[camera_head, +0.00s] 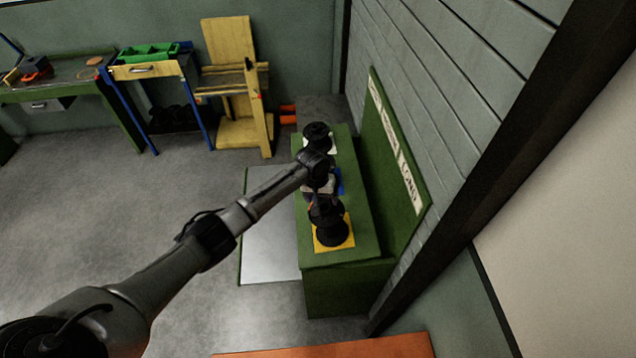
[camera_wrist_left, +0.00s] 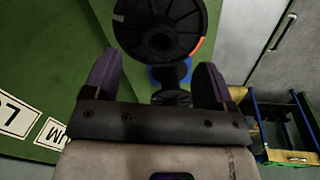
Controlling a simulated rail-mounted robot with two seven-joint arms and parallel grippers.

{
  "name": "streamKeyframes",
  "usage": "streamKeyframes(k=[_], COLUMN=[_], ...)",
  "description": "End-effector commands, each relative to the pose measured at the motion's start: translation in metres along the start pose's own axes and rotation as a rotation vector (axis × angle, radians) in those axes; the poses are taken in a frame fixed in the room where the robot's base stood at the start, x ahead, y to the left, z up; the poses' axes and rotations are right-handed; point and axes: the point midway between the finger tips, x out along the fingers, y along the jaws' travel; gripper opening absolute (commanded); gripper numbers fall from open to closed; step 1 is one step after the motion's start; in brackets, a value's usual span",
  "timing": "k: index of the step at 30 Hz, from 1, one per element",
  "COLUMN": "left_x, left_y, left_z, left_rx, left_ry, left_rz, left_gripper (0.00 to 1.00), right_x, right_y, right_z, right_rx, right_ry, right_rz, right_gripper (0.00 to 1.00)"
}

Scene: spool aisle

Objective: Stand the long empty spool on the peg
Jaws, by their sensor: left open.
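A black spool (camera_head: 331,230) stands on a yellow square (camera_head: 348,241) at the near end of the green bench (camera_head: 345,258). Another black round part (camera_wrist_left: 172,97) shows between the fingers. I cannot tell which spool is the long empty one, and no bare peg is clearly visible. My right gripper is not in view.
Another black spool (camera_head: 317,131) stands at the bench's far end on a white square. A blue square (camera_head: 341,181) lies between, mostly hidden by my arm. A green backboard (camera_head: 392,150) with labels, including LONG, rises along the right, before the wall. Open floor lies left.

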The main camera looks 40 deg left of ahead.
Motion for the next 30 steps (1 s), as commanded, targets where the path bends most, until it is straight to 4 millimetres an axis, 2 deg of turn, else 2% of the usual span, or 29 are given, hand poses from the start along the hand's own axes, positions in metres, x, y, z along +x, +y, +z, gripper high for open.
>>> streamKeyframes(k=[6, 12, 19, 30], left_x=[-0.043, -0.070, -0.084, -0.086], left_y=[0.000, 0.000, 0.000, 0.000], left_z=[-0.001, 0.000, 0.000, 0.000], left_rx=[0.000, 0.000, 0.000, 0.000], left_ry=[0.003, 0.001, 0.000, 0.000], left_rz=[0.001, 0.000, 0.000, 0.000], left_gripper=[0.78, 0.78, 0.78, 0.78], right_x=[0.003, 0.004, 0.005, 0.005], right_y=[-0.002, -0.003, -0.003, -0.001], right_z=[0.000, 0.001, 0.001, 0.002], right_rx=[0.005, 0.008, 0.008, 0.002], right_ry=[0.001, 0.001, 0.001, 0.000], right_rz=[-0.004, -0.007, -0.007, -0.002], right_gripper=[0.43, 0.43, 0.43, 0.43])
